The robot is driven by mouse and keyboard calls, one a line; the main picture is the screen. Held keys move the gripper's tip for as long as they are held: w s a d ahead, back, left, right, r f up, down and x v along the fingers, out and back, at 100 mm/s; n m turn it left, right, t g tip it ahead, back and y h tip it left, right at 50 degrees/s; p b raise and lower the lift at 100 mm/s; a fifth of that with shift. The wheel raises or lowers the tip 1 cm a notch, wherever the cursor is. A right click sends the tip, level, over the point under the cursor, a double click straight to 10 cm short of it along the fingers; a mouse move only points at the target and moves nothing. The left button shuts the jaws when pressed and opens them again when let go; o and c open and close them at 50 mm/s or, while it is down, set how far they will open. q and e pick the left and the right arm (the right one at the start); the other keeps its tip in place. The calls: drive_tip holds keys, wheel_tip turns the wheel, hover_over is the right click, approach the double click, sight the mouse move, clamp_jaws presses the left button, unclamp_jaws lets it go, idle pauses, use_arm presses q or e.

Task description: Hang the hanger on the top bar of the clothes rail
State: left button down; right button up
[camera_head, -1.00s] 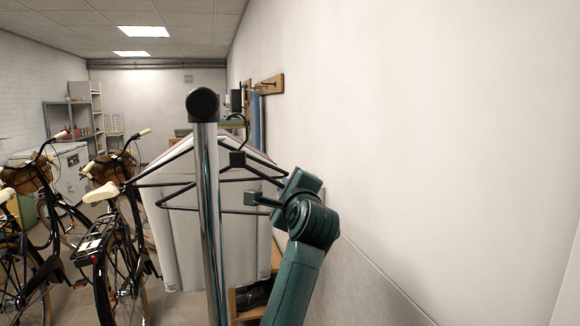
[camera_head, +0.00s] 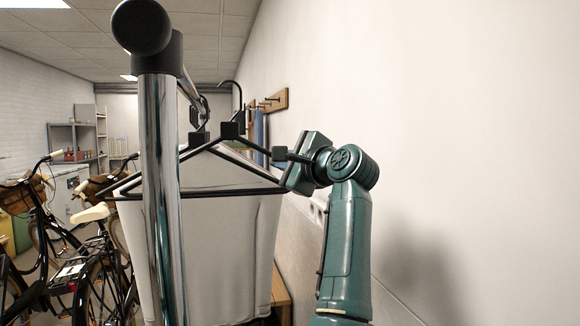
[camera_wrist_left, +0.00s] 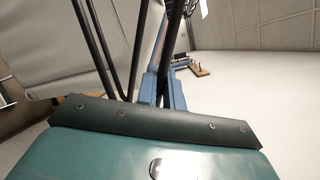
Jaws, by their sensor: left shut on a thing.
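The clothes rail's chrome post (camera_head: 160,210) stands close in front with a black ball cap, and its top bar (camera_head: 188,88) runs away behind it. A black hanger (camera_head: 232,131) has its hook raised beside the bar, slightly right of it; contact with the bar cannot be told. My left gripper (camera_head: 284,156) is shut on this hanger at its right side. Dark hanger bars (camera_wrist_left: 137,50) also rise from the gripper in the left wrist view. A second black block (camera_head: 198,139) and hook show close to the bar, apparently another hanger. My right gripper is not in view.
A pale sheet-like thing (camera_head: 215,240) hangs below the hangers. The white wall (camera_head: 460,120) runs close along the right, with a wooden hook rack (camera_head: 268,104) farther back. Bicycles (camera_head: 95,250) stand at left and shelves (camera_head: 75,140) at the far left.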

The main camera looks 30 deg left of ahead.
use_arm(q)
drive_tip(key=shift+s+a+f, duration=0.1)
drive_tip(key=shift+s+a, duration=0.15)
drive_tip(key=shift+a, duration=0.1)
drive_tip(key=shift+s+a+b, duration=0.9)
drive_tip(key=shift+s+a, duration=0.2)
drive_tip(key=shift+a, duration=0.2)
drive_tip(key=shift+s+a+b, duration=0.4)
drive_tip(key=shift+s+a, duration=0.25)
drive_tip(key=shift+a, duration=0.1)
drive_tip(key=shift+s+a+f+b, duration=0.15)
drive_tip(key=shift+a+f+b, duration=0.05)
drive_tip(key=shift+f+b, duration=0.2)
drive_tip(key=shift+f, duration=0.2)
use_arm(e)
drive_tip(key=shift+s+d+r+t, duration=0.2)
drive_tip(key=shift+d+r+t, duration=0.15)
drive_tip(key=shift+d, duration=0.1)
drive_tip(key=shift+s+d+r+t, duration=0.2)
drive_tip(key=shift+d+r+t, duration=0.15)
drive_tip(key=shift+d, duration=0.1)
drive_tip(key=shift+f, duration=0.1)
